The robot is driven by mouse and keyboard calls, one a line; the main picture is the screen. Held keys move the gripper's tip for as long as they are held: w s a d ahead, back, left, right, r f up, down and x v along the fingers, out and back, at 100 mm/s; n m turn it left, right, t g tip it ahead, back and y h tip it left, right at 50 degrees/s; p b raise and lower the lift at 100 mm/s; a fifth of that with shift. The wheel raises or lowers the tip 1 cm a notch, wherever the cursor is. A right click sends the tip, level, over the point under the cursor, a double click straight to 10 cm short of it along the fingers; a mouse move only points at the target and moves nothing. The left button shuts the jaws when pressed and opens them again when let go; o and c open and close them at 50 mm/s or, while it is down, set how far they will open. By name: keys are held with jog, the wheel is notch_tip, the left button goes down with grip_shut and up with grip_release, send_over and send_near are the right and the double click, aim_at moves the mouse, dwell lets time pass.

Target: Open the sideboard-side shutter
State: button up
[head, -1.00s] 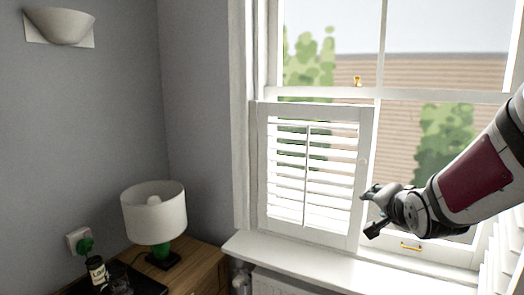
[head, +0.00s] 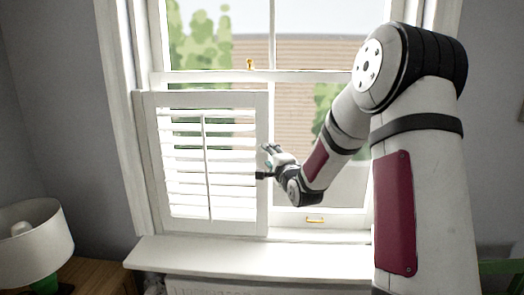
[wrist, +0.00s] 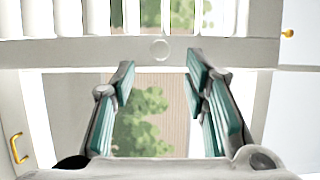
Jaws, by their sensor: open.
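The sideboard-side shutter (head: 262,112) is a white louvred panel with a central tilt rod, covering the lower left half of the window. It looks closed across the opening. My gripper (head: 264,160) is at the shutter's right edge in the head view.
A white sill (head: 200,252) runs below the window. A lamp (head: 38,235) stands on the wooden sideboard (head: 100,278) at lower left. A brass sash handle (head: 315,220) and a brass catch (head: 250,63) are on the window. My arm hides much of the right side.

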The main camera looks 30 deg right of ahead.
jog(key=w+d, duration=0.1)
jog(key=w, duration=0.6)
jog(key=shift+d, duration=0.25)
jog(key=shift+c, duration=0.2)
grip_shut()
